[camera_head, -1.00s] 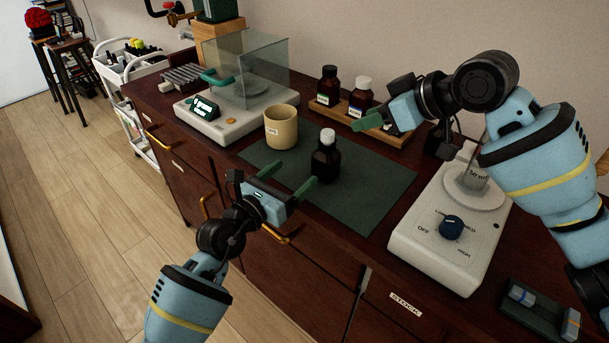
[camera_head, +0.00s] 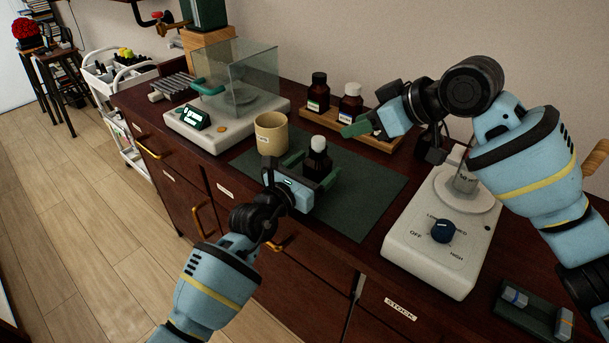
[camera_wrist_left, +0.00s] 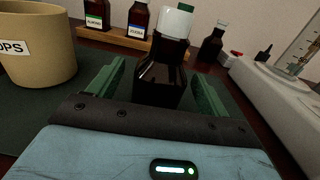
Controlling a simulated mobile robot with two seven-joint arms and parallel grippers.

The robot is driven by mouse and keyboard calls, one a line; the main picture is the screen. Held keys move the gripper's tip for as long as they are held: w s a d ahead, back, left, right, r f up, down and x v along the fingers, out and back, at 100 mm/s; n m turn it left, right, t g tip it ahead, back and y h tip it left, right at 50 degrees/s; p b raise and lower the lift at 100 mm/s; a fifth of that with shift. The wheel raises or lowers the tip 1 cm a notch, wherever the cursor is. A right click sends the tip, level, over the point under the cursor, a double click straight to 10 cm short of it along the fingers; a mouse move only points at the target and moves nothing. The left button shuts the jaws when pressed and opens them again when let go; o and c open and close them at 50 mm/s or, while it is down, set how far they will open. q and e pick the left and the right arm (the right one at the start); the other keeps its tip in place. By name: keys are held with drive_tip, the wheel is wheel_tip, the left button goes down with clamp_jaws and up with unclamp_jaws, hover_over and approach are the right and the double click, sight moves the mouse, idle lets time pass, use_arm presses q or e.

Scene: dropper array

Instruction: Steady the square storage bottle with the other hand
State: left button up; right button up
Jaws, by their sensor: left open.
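The dark brown square storage bottle (camera_head: 318,163) with a white cap stands upright on the green mat (camera_head: 366,193). In the left wrist view the bottle (camera_wrist_left: 160,80) is straight ahead, between the two green fingers. My left gripper (camera_head: 312,171) is open, with a finger on either side of the bottle's body; a gap shows on both sides in the wrist view. The gripper hides the bottle's lower part in the head view. My right gripper (camera_head: 366,128) is up behind the mat, near the bottle rack; its finger opening is not clear.
A tan cup (camera_head: 271,134) stands on the mat just left of the bottle. A wooden rack (camera_head: 378,137) with brown bottles is behind. A balance (camera_head: 205,131) with a glass shield stands left, a stirrer (camera_head: 430,252) with a dial right. The mat's front right is clear.

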use_arm(q)
drive_tip(key=shift+w+d, duration=0.4)
drive_tip(key=shift+w, duration=0.2)
drive_tip(key=c, duration=1.5)
drive_tip(key=shift+o, duration=0.2)
drive_tip(key=o, duration=0.8)
drive_tip(key=c, duration=0.5)
